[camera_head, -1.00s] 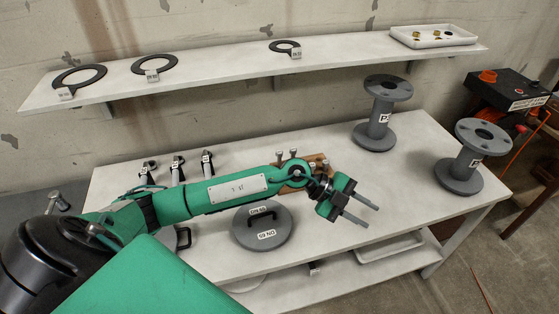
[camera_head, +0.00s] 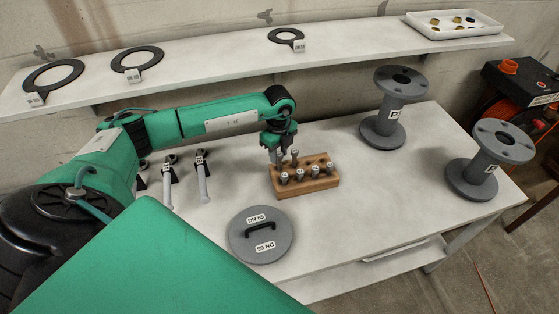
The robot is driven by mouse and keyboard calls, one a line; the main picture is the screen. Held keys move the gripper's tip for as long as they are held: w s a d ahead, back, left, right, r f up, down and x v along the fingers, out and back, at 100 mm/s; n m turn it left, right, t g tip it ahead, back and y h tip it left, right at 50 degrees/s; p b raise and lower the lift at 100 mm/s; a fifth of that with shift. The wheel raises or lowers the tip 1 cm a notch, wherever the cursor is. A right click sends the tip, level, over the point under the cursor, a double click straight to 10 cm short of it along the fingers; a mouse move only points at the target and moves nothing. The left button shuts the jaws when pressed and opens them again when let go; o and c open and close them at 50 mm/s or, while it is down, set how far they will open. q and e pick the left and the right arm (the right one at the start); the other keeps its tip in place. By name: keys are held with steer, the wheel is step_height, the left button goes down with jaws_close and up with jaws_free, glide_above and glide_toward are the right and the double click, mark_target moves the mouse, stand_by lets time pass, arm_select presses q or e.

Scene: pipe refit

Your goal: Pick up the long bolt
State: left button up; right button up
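A wooden bolt block (camera_head: 318,185) stands on the bench and holds several grey bolts upright. A bolt (camera_head: 295,158) in its back row stands beside my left gripper. Shorter-looking bolt heads show along the front row, one of them at the right end (camera_head: 330,168). I cannot tell surely which bolt is the long one. My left gripper (camera_head: 279,160) points down over the back left of the block, its fingers apart. Its fingers hide part of the back row, and I see no bolt clearly held. My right gripper is out of view.
A round grey DN 65 cover (camera_head: 261,240) lies in front of the block. Wrenches (camera_head: 202,178) lie to the left. Two flanged spools (camera_head: 385,125) (camera_head: 478,172) stand at right. A shelf (camera_head: 215,65) with ring gaskets (camera_head: 137,60) and a white tray (camera_head: 445,32) runs behind.

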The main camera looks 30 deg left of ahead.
mark_target(280, 161)
arm_select(q)
steer(key=f, duration=0.1)
steer(key=f+p, duration=0.1)
steer(key=f, duration=0.1)
steer(key=shift+d+f+p, duration=0.2)
steer(key=shift+d+p, duration=0.1)
steer(key=shift+f, duration=0.35)
steer(key=shift+w+f, duration=0.1)
steer(key=shift+f, duration=0.1)
jaws_close()
steer(key=shift+r, duration=0.15)
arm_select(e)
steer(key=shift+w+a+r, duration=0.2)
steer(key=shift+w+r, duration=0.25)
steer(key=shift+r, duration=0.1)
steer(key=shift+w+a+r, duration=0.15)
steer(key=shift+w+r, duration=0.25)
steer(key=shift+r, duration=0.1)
